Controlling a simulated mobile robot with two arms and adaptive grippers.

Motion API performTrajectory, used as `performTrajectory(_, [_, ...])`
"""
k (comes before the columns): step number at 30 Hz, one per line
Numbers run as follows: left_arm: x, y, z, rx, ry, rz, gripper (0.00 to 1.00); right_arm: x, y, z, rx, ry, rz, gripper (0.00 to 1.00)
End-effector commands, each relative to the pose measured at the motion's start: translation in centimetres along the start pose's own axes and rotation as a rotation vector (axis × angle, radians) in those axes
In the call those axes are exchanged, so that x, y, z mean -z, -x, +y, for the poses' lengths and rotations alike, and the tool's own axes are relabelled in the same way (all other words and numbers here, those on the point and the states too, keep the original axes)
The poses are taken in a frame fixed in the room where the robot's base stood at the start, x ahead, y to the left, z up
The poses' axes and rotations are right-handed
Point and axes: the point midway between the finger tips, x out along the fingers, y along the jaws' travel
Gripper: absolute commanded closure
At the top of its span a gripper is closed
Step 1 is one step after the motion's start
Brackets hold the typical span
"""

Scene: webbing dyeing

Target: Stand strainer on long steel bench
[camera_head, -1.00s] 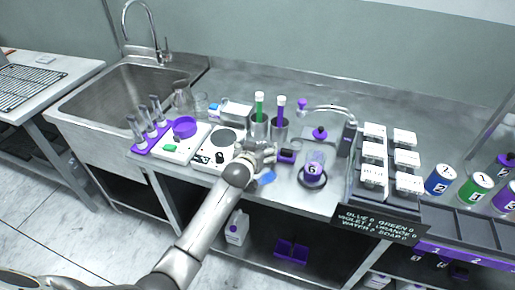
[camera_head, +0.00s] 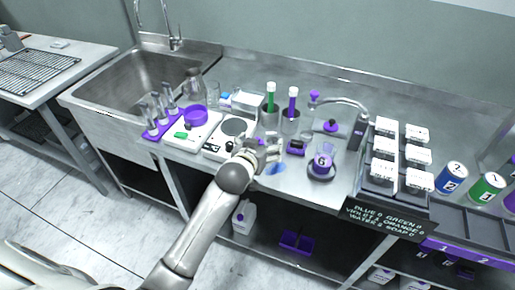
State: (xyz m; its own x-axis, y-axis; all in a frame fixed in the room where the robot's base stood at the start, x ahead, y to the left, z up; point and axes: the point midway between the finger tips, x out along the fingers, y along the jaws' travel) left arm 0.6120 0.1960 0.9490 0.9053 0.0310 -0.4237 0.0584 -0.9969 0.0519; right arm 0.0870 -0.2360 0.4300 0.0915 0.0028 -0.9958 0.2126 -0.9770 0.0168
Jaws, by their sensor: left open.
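The long steel bench (camera_head: 340,92) runs from the sink to the right across the view. I cannot pick out the strainer with certainty; a purple round dish (camera_head: 195,115) sits on a white device on the bench's left part. My left gripper (camera_head: 272,151) is open over the bench's front part, with no object visible in it. A blue flat piece (camera_head: 277,169) lies just in front of it, partly hidden by the hand. My right gripper is out of view.
White boxes (camera_head: 384,145) stand right. The back strip is mostly clear.

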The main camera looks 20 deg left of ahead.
Motion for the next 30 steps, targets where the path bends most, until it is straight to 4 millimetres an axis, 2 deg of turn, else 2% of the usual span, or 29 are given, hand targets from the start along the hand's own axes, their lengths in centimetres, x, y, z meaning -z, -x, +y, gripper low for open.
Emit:
performTrajectory(3, [-0.1, 1.6, 0.0, 0.000, 0.001, 0.000, 0.12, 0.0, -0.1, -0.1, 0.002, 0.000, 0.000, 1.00])
performTrajectory(9, [0.0, 3.0, 0.0, 0.000, 0.001, 0.000, 0.12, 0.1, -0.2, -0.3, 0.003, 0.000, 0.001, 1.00])
performTrajectory(25, [0.0, 3.2, 0.0, 0.000, 0.001, -0.001, 0.12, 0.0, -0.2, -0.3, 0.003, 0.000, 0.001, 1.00])
performTrajectory(28, [-1.1, 3.8, -0.2, 0.003, -0.006, -0.029, 0.12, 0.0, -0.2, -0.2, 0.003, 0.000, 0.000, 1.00])
performTrajectory(30, [-3.3, 4.9, -0.6, 0.008, -0.018, -0.086, 0.12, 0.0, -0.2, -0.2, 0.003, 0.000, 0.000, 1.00])
